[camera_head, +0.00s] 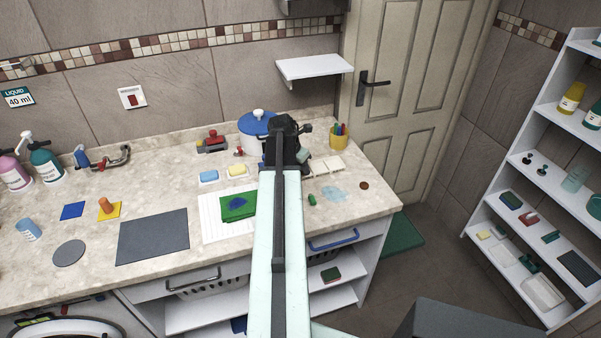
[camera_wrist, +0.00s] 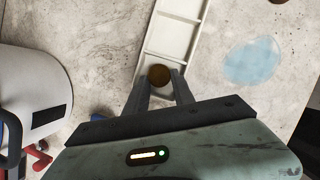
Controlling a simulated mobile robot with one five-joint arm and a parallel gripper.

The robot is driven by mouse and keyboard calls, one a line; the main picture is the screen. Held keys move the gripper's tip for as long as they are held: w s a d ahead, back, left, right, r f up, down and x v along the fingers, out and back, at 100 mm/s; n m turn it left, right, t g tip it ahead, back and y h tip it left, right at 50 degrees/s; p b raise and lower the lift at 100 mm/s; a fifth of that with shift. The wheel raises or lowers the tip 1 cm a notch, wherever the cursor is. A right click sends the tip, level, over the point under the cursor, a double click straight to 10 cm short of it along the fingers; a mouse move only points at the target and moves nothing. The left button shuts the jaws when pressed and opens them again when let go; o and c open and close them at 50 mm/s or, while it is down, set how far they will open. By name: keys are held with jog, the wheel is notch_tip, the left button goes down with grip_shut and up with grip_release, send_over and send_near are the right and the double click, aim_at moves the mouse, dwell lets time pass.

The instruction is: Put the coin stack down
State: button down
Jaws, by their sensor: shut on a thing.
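The coin stack (camera_wrist: 159,75) shows in the wrist view as a round brown top between the tips of my gripper (camera_wrist: 160,80). My gripper is shut on it. In the head view my gripper (camera_head: 289,155) is dark and over the back of the counter, and I cannot make out the coin stack there. A white tray with compartments (camera_wrist: 178,38) lies below the stack in the wrist view. It also shows right of my gripper in the head view (camera_head: 327,166). I cannot tell whether the stack touches the tray.
A white pot with a blue lid (camera_head: 255,127) stands close behind and left of my gripper. A pen cup (camera_head: 339,136) stands at the back right. A pale blue puddle (camera_head: 333,194), a green item (camera_head: 312,200) and a small brown disc (camera_head: 364,184) lie in front of the tray.

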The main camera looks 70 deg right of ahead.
jog(key=shift+f, duration=0.1)
jog(key=c, duration=1.3)
grip_release()
jog(key=shift+c, duration=0.2)
jog(key=p+v, duration=1.1)
jog(key=v, duration=0.1)
jog(key=shift+r, duration=0.25)
